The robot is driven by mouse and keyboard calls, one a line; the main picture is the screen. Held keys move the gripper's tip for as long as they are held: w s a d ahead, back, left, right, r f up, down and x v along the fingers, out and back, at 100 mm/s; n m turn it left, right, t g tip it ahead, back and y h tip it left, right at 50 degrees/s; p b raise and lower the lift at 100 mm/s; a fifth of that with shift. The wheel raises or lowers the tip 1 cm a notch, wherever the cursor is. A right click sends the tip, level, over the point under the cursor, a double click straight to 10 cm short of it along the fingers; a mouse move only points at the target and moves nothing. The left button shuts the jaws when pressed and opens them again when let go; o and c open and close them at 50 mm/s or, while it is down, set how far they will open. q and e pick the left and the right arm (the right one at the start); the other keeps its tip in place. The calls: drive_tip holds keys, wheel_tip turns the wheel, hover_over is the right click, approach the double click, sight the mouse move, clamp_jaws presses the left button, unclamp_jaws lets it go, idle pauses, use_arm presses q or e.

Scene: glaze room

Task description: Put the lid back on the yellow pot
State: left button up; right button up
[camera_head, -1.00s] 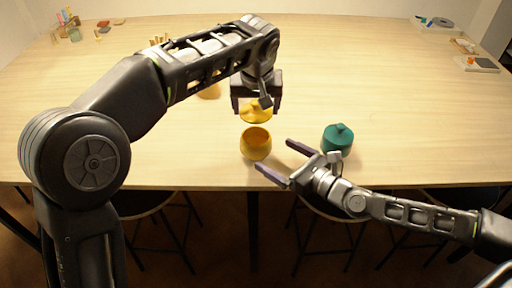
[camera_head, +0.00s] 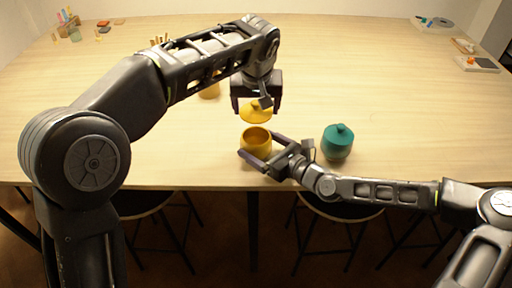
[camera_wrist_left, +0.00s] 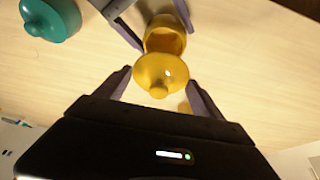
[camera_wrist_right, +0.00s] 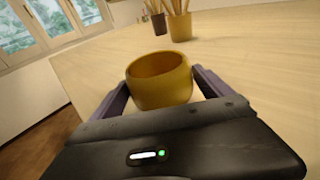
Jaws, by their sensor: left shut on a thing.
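My left gripper (camera_head: 257,108) is shut on the yellow lid (camera_head: 256,114), which has a small knob; the left wrist view shows the lid (camera_wrist_left: 160,74) between the fingers. It holds the lid above and a little behind the open yellow pot (camera_head: 256,141). The pot stands upright on the table near its front edge, and its empty inside shows in the left wrist view (camera_wrist_left: 165,40). My right gripper (camera_head: 258,149) is open, low at the table, with one finger on each side of the pot (camera_wrist_right: 160,85). Narrow gaps seem to show between fingers and pot.
A teal lidded pot (camera_head: 337,145) stands just right of the right gripper. A brown pot of sticks (camera_wrist_right: 179,26) is further back. Small items lie at the back left and a tray (camera_head: 477,64) at the far right. The table's middle right is clear.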

drive_tip(key=c, duration=1.7)
use_arm(q)
approach(256, 130)
drive_tip(key=shift+s+f, duration=0.55)
drive_tip(key=shift+f, duration=0.35)
drive_tip(key=shift+f, duration=0.1)
drive_tip(key=shift+f, duration=0.8)
drive_tip(key=shift+f, duration=0.6)
drive_tip(key=o, duration=1.4)
drive_tip(key=shift+c, duration=0.2)
